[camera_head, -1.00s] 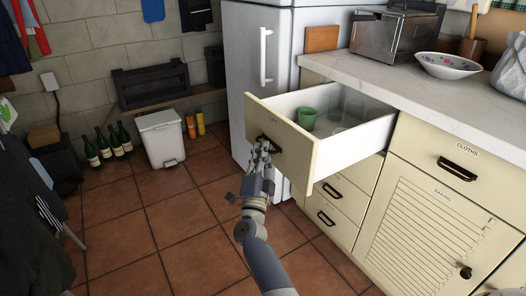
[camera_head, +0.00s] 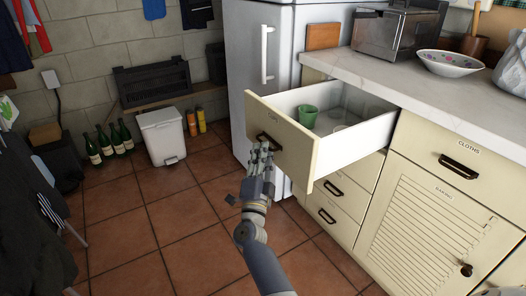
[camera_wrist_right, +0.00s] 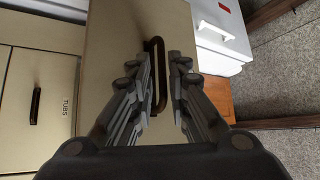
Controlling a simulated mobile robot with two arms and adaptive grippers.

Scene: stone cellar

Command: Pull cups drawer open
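The cups drawer (camera_head: 290,151) is a cream drawer pulled far out of the counter in the head view. A green cup (camera_head: 308,116) and clear glassware stand inside it. Its dark handle (camera_head: 268,141) is on the front panel and also shows in the right wrist view (camera_wrist_right: 161,78). My right gripper (camera_head: 262,152) is at the handle, a little below it in the head view. In the right wrist view its fingers (camera_wrist_right: 164,70) stand apart, one on each side of the handle, with a gap showing. My left gripper is not in view.
Closed drawers (camera_head: 327,207) and a louvred baking cupboard (camera_head: 418,220) are below and right of the open drawer. A fridge (camera_head: 255,60) stands behind it. A white bin (camera_head: 162,137) and green bottles (camera_head: 105,142) stand at the wall.

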